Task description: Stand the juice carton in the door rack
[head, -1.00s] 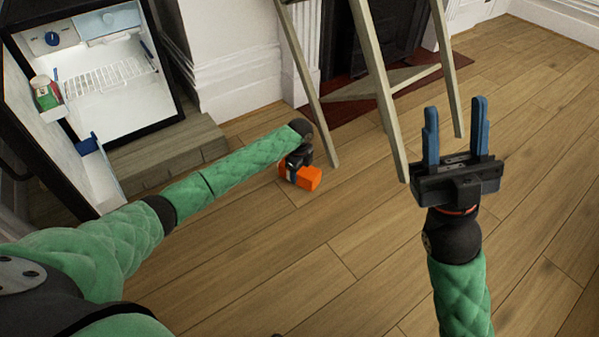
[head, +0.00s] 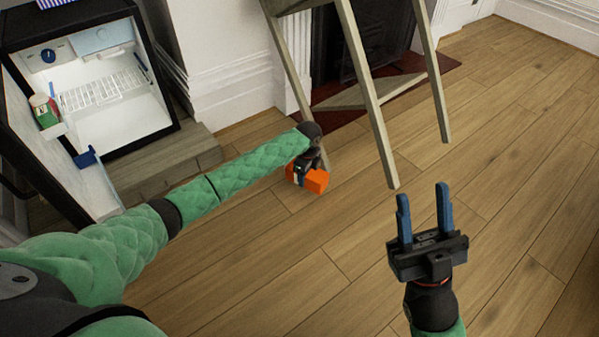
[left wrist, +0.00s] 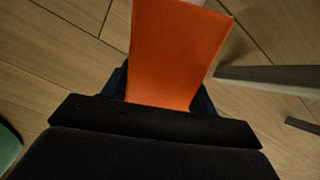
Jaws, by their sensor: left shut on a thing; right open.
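An orange juice carton (head: 316,181) is held in my left gripper (head: 303,176), out over the wooden floor beside a stool leg. In the left wrist view the carton (left wrist: 176,55) fills the middle, with the blue fingers (left wrist: 118,82) on either side of its lower part. The door rack is on the open fridge door at the left: an upper door shelf (head: 54,131) holds a red-green item with a pale lid, and a blue-ended lower rack (head: 88,158) is below it. My right gripper (head: 424,212) is open and empty over the floor.
The open fridge (head: 122,120) stands on a wooden step (head: 170,165), with a wire shelf (head: 105,90) inside. A wooden stool (head: 365,95) stands before the fireplace, close to my left gripper. The floor at right is clear.

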